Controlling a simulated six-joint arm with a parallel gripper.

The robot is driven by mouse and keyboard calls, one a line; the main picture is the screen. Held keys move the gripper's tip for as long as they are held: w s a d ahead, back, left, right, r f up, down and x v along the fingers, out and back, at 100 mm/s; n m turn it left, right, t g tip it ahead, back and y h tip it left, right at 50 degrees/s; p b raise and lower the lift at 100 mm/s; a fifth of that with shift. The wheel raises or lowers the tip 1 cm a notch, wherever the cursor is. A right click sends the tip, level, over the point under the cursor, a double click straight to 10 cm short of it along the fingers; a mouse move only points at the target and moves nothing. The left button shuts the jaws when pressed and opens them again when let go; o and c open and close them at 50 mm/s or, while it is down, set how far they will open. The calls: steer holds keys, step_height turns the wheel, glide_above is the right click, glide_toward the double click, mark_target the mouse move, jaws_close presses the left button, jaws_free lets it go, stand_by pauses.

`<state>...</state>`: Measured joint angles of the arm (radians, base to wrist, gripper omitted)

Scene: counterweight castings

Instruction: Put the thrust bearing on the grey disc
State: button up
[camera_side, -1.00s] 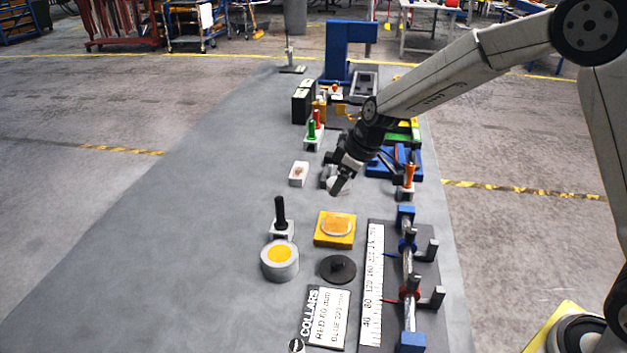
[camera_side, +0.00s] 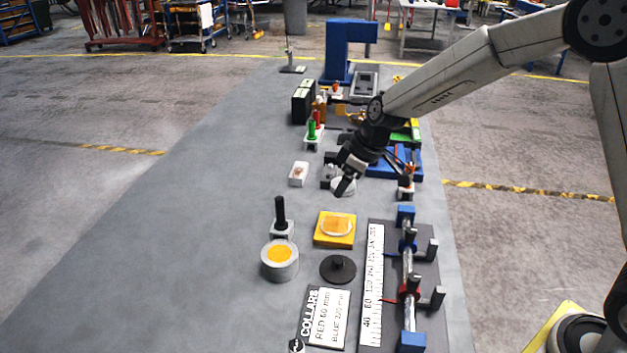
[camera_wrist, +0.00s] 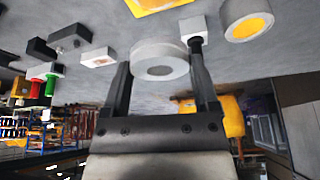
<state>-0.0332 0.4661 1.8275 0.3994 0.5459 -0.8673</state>
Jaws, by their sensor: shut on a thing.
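The thrust bearing, a pale ring with a round hole (camera_wrist: 160,72), is between the two fingers of my gripper (camera_wrist: 160,56) in the wrist view. My gripper is shut on it. In the side view the gripper (camera_side: 344,186) points down over the table's middle and partly covers the pale ring. A dark grey flat disc with a small central knob (camera_side: 338,269) lies nearer the camera, below the gripper in the picture. A light grey round block with a yellow-orange top (camera_side: 280,266) stands left of it. I cannot tell for sure which is the grey disc.
A yellow plate with a pale-rimmed round piece (camera_side: 334,241) lies between gripper and dark disc. A black upright post (camera_side: 280,214) stands left of the plate. A blue-ended rail fixture (camera_side: 411,341) and ruler (camera_side: 371,300) are at right. The table's left is clear.

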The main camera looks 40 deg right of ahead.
steer(key=s+r, duration=0.3)
steer(key=s, duration=0.8)
glide_toward(333, 223)
steer(key=shift+w+a+f, duration=0.3)
steer(key=shift+a+f, duration=0.35)
steer(key=shift+f, duration=0.1)
steer(key=shift+w+f, duration=0.45)
steer(key=shift+w+a+f, duration=0.1)
steer(key=shift+w+f, duration=0.1)
steer(key=shift+f, duration=1.65)
steer(key=shift+f, duration=0.15)
